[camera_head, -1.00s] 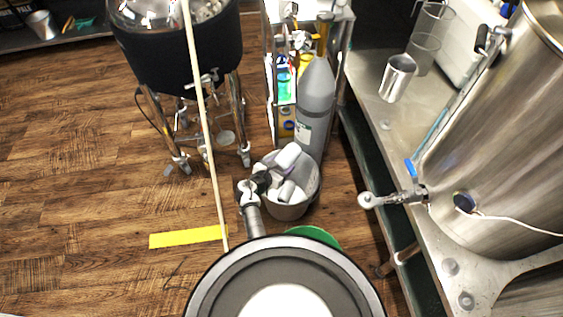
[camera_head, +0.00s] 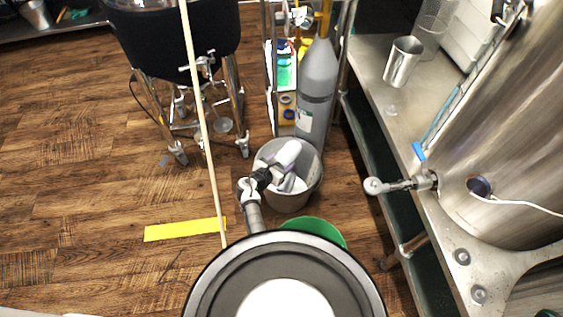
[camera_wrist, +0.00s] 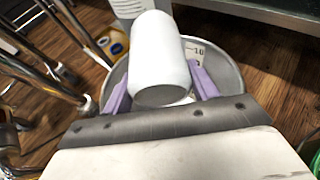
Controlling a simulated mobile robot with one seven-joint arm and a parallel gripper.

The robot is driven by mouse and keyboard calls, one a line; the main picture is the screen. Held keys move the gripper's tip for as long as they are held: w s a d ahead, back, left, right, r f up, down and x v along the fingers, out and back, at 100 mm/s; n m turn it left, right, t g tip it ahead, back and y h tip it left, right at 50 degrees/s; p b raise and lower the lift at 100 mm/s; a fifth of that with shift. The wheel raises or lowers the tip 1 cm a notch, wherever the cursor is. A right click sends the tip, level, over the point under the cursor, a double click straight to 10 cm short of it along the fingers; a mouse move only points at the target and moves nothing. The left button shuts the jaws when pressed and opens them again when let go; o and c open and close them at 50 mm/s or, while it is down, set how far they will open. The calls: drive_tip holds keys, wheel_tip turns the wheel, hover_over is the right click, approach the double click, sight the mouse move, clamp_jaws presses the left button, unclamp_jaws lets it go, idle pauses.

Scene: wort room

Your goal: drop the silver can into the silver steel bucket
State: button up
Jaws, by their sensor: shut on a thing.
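The silver can (camera_wrist: 160,50), pale and nearly white in this light, fills the middle of the wrist view. My gripper (camera_wrist: 160,80) is shut on it, with a purple finger on each side. The silver steel bucket (camera_wrist: 232,72) shows as a grey rim and wall around and behind the can. In the head view the can (camera_head: 288,152) and my gripper (camera_head: 279,171) appear over the mouth of the bucket (camera_head: 287,198), which stands on the wooden floor. The can's height above the rim is hard to tell. My gripper and the can hide much of the bucket's inside.
A tall grey gas cylinder (camera_head: 317,90) stands right behind the bucket. A green round thing (camera_head: 322,231) is in front of it. A steel table (camera_head: 372,75) with a metal cup (camera_head: 402,61) is at the right. A legged black kettle (camera_head: 175,40) stands left. Floor at left is open.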

drive_tip(key=o, duration=1)
drive_tip(key=p+v, duration=0.8)
drive_tip(key=v, duration=0.5)
drive_tip(key=shift+s+a+p, duration=0.25)
drive_tip(key=shift+s+p, duration=0.05)
drive_tip(key=shift+p, duration=0.1)
drive_tip(key=shift+r, duration=0.1)
